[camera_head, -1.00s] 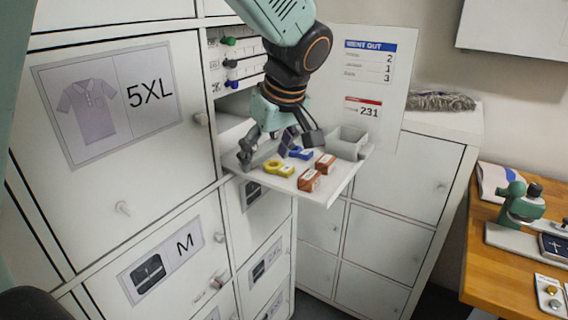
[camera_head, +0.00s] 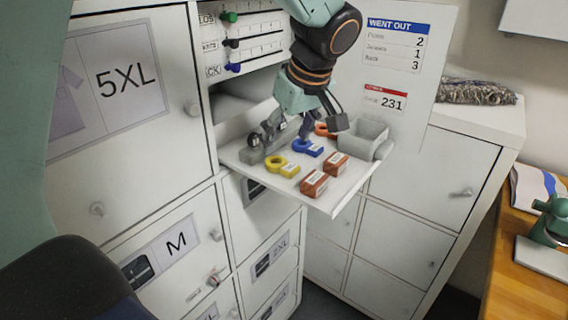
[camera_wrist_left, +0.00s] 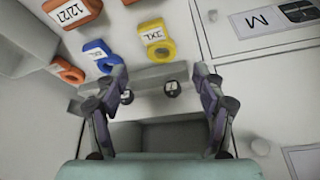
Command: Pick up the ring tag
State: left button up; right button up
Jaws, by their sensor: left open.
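Three ring tags lie on the pull-out shelf (camera_head: 338,198): yellow (camera_head: 282,167), blue (camera_head: 308,148) and orange (camera_head: 324,131), the last partly hidden by my left gripper (camera_head: 318,122). In the left wrist view the yellow tag (camera_wrist_left: 156,38), marked with a size label, the blue tag (camera_wrist_left: 100,55) and the orange tag (camera_wrist_left: 67,70) lie beyond the fingers. My left gripper (camera_wrist_left: 160,77) is open and empty above the shelf, its fingers spread around a grey bar with black knobs (camera_wrist_left: 148,77). My right gripper is not in view.
Two orange-brown labelled blocks (camera_head: 314,183) (camera_head: 336,163) lie at the shelf's front. White lockers (camera_head: 150,150) flank the shelf on the left. A printed board (camera_head: 390,70) stands behind it.

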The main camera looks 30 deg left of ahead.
aim_at(280, 164)
pick_arm(q)
jog(key=shift+s+f, duration=0.35)
jog(key=shift+f, duration=0.3)
jog(key=a+f, duration=0.1)
jog(key=w+a+f, duration=0.1)
jog(key=f, duration=0.1)
jog(key=a+f, duration=0.1)
jog(key=shift+w+f, duration=0.4)
jog(key=shift+s+d+r, duration=0.35)
jog(key=shift+s+d, duration=0.1)
jog(key=shift+d, duration=0.1)
jog(key=shift+c, duration=1.1)
jog(key=shift+w+a+f, duration=0.3)
jog(key=shift+w+a, duration=0.1)
jog(key=c, duration=0.5)
jog(key=shift+c, duration=0.6)
jog(key=shift+s+d+r, duration=0.3)
jog(key=shift+d, duration=0.05)
jog(key=shift+c, duration=0.4)
jog(key=shift+w+a+r, duration=0.15)
jog(key=shift+a+r, duration=0.05)
notch_tip(280, 164, up, 18)
jog(key=p, duration=0.1)
jog(key=shift+f, duration=0.25)
